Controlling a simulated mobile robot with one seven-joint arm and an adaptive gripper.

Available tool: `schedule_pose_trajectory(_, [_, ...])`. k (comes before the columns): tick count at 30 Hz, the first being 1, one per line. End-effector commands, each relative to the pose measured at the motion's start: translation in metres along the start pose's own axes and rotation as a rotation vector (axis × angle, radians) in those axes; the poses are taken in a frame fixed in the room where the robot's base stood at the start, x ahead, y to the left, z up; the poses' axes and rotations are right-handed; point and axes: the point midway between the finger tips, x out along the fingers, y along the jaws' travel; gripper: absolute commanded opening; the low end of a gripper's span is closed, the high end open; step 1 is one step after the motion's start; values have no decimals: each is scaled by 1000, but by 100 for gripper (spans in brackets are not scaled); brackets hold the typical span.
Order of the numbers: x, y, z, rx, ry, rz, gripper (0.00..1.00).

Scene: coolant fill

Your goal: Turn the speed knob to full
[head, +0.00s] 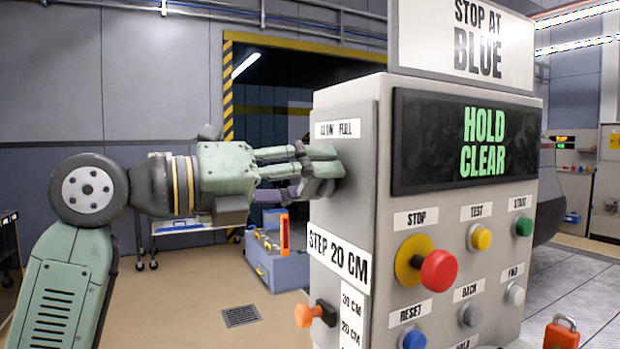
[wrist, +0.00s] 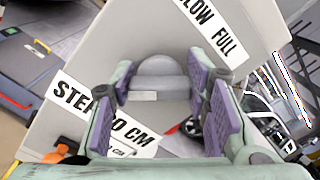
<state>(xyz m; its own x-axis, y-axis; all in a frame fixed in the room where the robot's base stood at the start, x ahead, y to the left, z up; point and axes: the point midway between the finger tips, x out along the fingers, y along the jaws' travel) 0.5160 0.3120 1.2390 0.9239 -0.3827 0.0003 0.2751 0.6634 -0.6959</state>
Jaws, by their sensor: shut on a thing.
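The speed knob (wrist: 162,76) is a grey rounded knob on the side panel of the control box, under the SLOW FULL label (head: 338,129); that label also shows in the wrist view (wrist: 213,28). My gripper (head: 322,168) reaches the panel from the left and is shut on the knob, with a purple-padded finger on either side of it. In the head view the fingers hide the knob. I cannot tell which word the knob points to.
The control box front (head: 460,212) has a HOLD CLEAR screen (head: 470,140) and several buttons, including a red STOP button (head: 438,272). An orange knob (head: 310,313) sticks out low on the side panel. A blue-grey toolbox (head: 275,262) stands behind.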

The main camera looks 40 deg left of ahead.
Motion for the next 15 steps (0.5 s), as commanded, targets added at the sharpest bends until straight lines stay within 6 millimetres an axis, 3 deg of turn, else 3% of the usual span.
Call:
schedule_pose_trajectory(3, [0, 1, -1, 2, 4, 2, 15])
schedule_pose_trajectory(4, [0, 0, -1, 2, 4, 2, 44])
schedule_pose_trajectory(12, [0, 0, -1, 0, 1, 1, 62])
schedule_pose_trajectory(15, [0, 0, 0, 0, 1, 1, 63])
